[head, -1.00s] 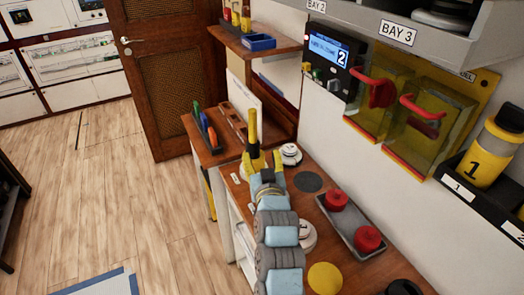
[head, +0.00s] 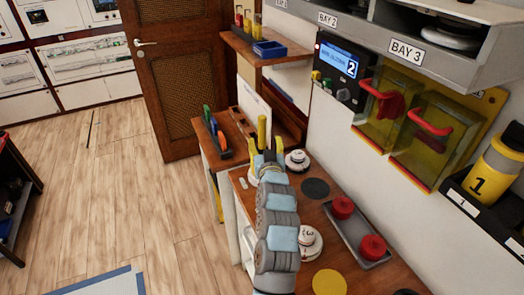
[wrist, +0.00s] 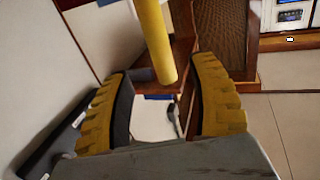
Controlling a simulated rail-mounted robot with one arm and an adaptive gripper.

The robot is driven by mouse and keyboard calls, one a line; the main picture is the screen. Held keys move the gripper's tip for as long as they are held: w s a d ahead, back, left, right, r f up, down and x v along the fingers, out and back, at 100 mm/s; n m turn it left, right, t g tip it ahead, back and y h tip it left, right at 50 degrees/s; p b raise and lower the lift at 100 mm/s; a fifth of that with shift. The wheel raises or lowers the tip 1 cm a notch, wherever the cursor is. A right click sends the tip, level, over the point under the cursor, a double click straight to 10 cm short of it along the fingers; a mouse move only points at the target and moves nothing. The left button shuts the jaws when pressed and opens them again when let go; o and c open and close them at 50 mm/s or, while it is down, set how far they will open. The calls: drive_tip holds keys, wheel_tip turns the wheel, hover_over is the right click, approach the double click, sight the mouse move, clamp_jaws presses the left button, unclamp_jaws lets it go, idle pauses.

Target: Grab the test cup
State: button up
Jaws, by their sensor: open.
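Nothing in view is clearly marked as the test cup. A yellow rod (head: 262,130) stands upright just beyond my gripper (head: 267,150) in the head view. In the wrist view the yellow rod (wrist: 155,40) comes down from the top edge, and its end shows between the two yellow fingers of my gripper (wrist: 160,78). The fingers are apart with a gap on both sides of the rod; I cannot tell how far beyond them it is. A yellow and black canister marked 1 (head: 491,170) stands in a black holder at the right.
The wooden bench (head: 287,190) below my arm bears a grey tray (head: 355,243) with two red knobbed pieces, white round pieces (head: 298,160), a dark disc (head: 315,188) and a yellow disc (head: 329,283). Yellow clear covers (head: 430,140) with red handles stick out from the wall.

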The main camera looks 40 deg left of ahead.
sight(263, 131)
drive_tip(key=shift+x, duration=1.1)
drive_tip(key=shift+p+x, duration=0.5)
drive_tip(key=shift+x, duration=2.1)
drive_tip(key=shift+f, duration=0.2)
clamp_jaws()
